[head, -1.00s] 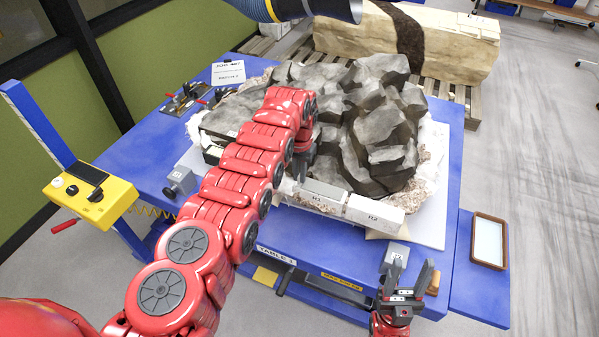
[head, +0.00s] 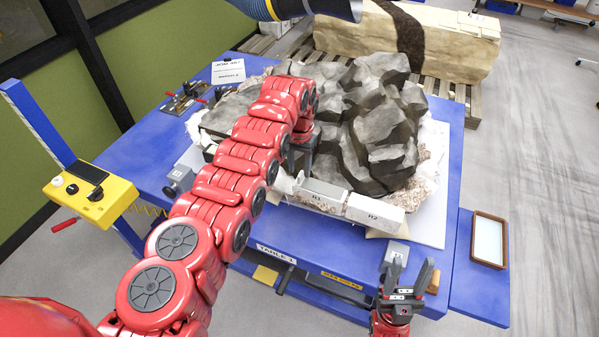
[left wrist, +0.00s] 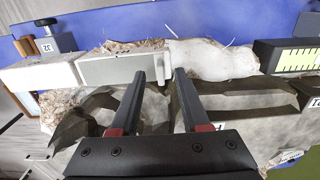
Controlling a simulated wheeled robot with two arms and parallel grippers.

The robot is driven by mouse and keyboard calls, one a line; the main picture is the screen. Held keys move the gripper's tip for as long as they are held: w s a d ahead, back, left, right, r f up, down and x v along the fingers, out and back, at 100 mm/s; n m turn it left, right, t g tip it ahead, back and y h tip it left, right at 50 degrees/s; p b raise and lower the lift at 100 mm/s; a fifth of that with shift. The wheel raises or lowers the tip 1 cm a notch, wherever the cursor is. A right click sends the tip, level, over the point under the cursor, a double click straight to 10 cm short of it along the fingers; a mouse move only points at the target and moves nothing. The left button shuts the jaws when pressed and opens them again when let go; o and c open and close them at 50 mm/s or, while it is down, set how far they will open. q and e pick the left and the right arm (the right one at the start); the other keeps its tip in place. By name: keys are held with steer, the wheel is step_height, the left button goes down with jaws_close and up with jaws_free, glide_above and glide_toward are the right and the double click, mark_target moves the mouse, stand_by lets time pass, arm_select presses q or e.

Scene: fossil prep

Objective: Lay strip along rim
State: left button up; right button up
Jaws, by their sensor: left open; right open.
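A white, lumpy plaster strip (left wrist: 210,58) lies along the rim of the rock block's pale jacket, beside the grey block R1 (left wrist: 125,66). In the head view the strip (head: 285,184) shows just left of block R1 (head: 324,195), partly hidden by my left arm. My left gripper (head: 303,162) is open above the rim. In the left wrist view its two fingers (left wrist: 160,76) are apart, with nothing held between them; their tips are near the join of R1 and the strip. My right gripper (head: 408,272) is open and empty at the table's front edge.
White block R2 (head: 375,212) continues the rim to the right of R1. A black box with a yellow-green scale (left wrist: 292,56) adjoins the strip's other end. Dark rock (head: 375,130) rises behind the rim. An empty framed tray (head: 489,240) lies at the right.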

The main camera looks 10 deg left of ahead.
arm_select(q)
step_height(320, 180, up, 15)
steer(key=p, duration=0.2)
steer(key=shift+f, duration=0.2)
